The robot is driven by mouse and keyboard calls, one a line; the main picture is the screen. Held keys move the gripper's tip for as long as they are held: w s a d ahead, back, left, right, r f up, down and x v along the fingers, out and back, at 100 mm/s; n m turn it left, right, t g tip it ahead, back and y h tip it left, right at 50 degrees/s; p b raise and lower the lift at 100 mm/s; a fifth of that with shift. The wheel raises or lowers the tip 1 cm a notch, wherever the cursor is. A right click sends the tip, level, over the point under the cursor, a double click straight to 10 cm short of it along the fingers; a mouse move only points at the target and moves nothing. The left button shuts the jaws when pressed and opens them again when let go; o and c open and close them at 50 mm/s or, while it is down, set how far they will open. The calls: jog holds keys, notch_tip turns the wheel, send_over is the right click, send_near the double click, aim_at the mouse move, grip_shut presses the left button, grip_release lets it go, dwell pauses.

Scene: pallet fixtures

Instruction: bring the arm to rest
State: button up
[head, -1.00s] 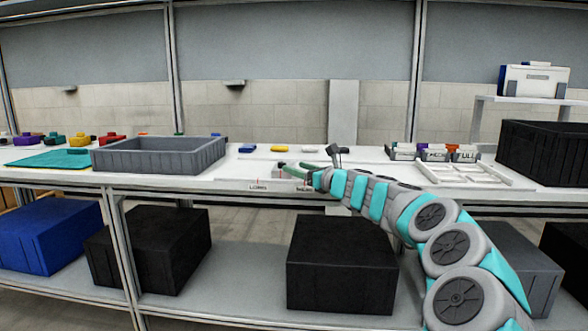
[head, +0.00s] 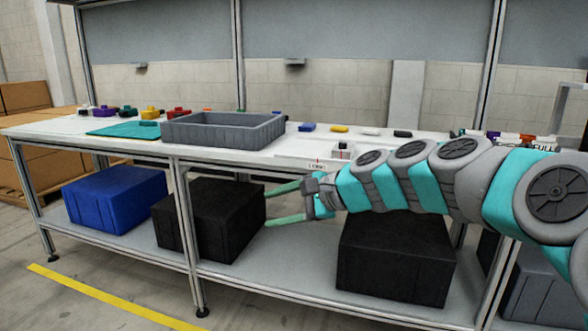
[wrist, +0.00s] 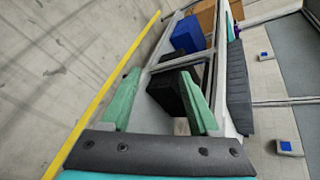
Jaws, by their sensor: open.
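My gripper (head: 270,206) is open and empty, with its two green fingers apart and pointing left. In the head view it is in front of the workbench (head: 70,137), below the tabletop edge. A black bin (head: 215,215) on the lower shelf lies beyond the fingertips. In the wrist view the gripper (wrist: 160,95) has its two green fingers spread, with nothing between them but the background. My arm stretches in from the right side of the head view.
A grey tray (head: 222,140), a teal mat (head: 118,131) and several coloured parts lie on the tabletop. A blue bin (head: 115,198) and another black bin (head: 395,255) stand on the lower shelf. Open floor with a yellow line (head: 115,298) lies in front.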

jog(key=s+d+f+n+g+h, duration=0.2)
jog(key=s+f+n+h, duration=0.15)
jog(key=s+f, duration=0.5)
jog(key=s+d+f+n+g+h, duration=0.2)
jog(key=s+f+n, duration=0.3)
jog(key=s, duration=0.6)
jog(key=s+d+f+n+g+h, duration=0.2)
jog(key=s+d+f, duration=0.2)
jog(key=s+d, duration=0.3)
jog(key=s+d+f+n+g+h, duration=0.1)
jog(key=s+d+f+n+h, duration=0.1)
jog(key=s+d, duration=0.5)
jog(key=s+f+h, duration=0.1)
jog(key=s+f, duration=0.1)
jog(key=s, duration=0.1)
jog(key=shift+f+g+h, duration=0.3)
jog(key=shift+g+h, duration=0.05)
jog(key=shift+g, duration=0.05)
